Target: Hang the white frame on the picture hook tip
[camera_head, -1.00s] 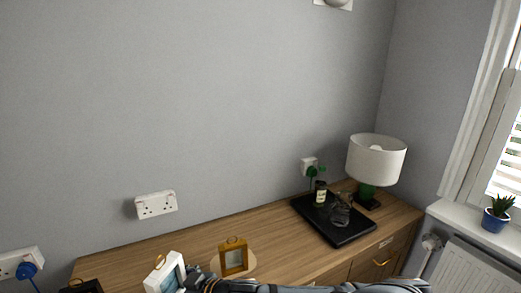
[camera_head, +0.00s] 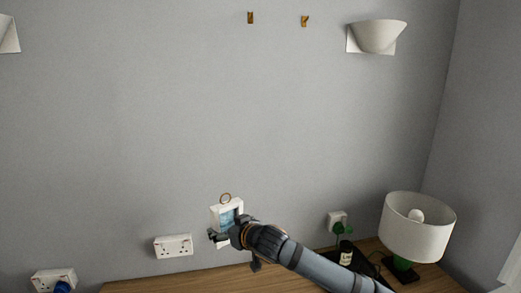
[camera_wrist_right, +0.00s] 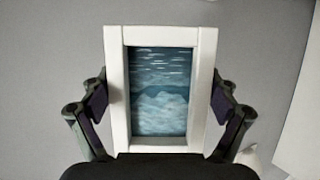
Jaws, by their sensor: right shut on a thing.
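The white frame (camera_head: 226,215) has a blue sea picture and a ring on its top edge. My right gripper (camera_head: 224,238) is shut on it and holds it upright above the sideboard, in front of the wall. In the right wrist view the white frame (camera_wrist_right: 117,90) sits between the two fingers of my right gripper (camera_wrist_right: 165,100). Two small brass picture hooks are high on the wall: a left hook (camera_head: 250,17) and a right hook (camera_head: 304,21). Both are well above the frame and apart from it. My left gripper is not in view.
A wooden sideboard (camera_head: 185,283) runs along the bottom. A lamp with a white shade (camera_head: 418,227) and a dark tray with a bottle (camera_head: 346,254) stand at the right. A white wall light (camera_head: 376,37) is right of the hooks. The wall between frame and hooks is clear.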

